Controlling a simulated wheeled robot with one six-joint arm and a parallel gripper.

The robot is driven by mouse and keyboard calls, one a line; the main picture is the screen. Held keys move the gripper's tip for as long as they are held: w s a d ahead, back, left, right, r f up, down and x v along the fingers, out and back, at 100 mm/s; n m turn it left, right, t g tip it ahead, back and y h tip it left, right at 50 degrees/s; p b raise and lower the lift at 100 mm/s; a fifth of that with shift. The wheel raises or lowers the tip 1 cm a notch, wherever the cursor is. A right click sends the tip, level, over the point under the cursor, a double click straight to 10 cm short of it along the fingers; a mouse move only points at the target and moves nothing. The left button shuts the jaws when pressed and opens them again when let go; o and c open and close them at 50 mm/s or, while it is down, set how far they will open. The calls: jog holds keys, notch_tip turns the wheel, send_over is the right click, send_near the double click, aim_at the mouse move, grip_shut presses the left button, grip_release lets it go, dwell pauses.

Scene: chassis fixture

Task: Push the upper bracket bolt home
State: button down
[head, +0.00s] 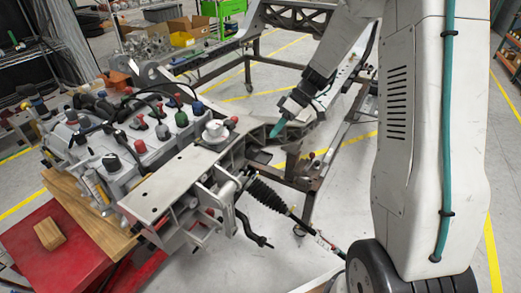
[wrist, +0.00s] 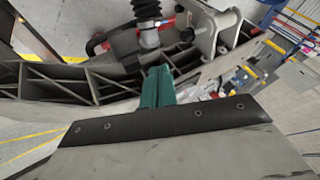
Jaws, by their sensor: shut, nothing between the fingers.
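My gripper (head: 276,130) is shut and empty, with its teal fingertips close to the grey chassis arm in the head view. The teal fingers also show in the wrist view (wrist: 158,72), in front of the ribbed grey chassis beam (wrist: 60,84). I cannot tell whether they touch it. A pale metal bracket (head: 222,190) sits on the chassis front, left of and below my gripper in the head view. It seems to be the pale lugged part at the top of the wrist view (wrist: 207,32). I cannot make out the upper bolt clearly.
A black rubber bellows (head: 265,194) on a rod runs beside the bracket. An engine block with coloured caps (head: 160,125) stands to the left. A small wooden block (head: 49,234) lies on a red surface (head: 60,265). Open floor lies below the bracket.

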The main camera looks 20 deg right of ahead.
jog(key=x, duration=0.3)
jog(key=s+a+x, duration=0.1)
jog(key=x, duration=0.3)
jog(key=r+x, duration=0.1)
jog(key=x, duration=0.2)
jog(key=shift+s+a+f, duration=0.25)
jog(key=shift+s+a, duration=0.1)
jog(key=shift+a, duration=0.1)
jog(key=shift+s+a, duration=0.35)
jog(key=shift+a, duration=0.2)
